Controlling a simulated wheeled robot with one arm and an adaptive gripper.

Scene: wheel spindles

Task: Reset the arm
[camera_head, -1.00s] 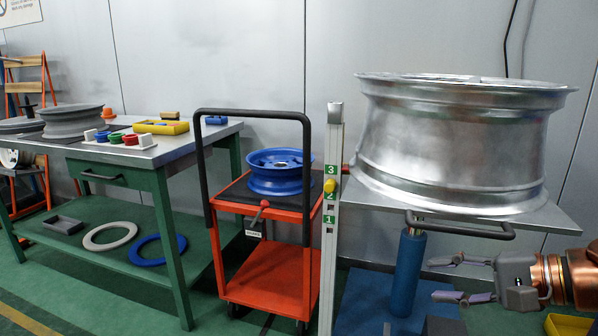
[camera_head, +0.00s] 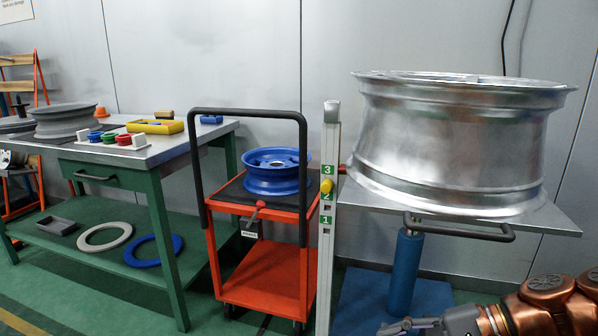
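My gripper (camera_head: 408,326) is at the bottom edge of the head view, below and in front of the lift platform. One finger shows; the rest is cut off by the picture edge, so I cannot tell how far apart the fingers are. I see nothing held in the visible part. My copper-coloured arm reaches in from the lower right corner.
A large silver wheel (camera_head: 455,145) rests on the grey lift platform (camera_head: 545,222) above a blue column (camera_head: 405,270). A red trolley (camera_head: 268,272) carries a blue wheel (camera_head: 277,172). A green workbench (camera_head: 120,175) with a grey rim and small parts stands left.

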